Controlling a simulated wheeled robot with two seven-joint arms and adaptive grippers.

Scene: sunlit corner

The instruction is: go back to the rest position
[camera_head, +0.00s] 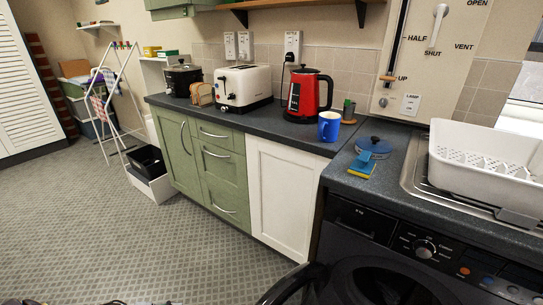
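Neither of my grippers can be made out in the head view. A few small dark shapes show at the bottom edge, left of the middle, but too little of them is visible to tell what they are. The task names no objects. A blue mug (328,126) stands upright on the dark worktop (262,119), in front of a red kettle (306,95). Nothing is seen to be held.
A white toaster (243,87) and black cooker (182,78) stand on the worktop. A blue-lidded dish (373,146) and sponge (362,168) lie near the white dish rack (485,160). A black washing machine (395,240) is below. A drying rack (112,95) stands left; the floor (120,235) is mostly clear.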

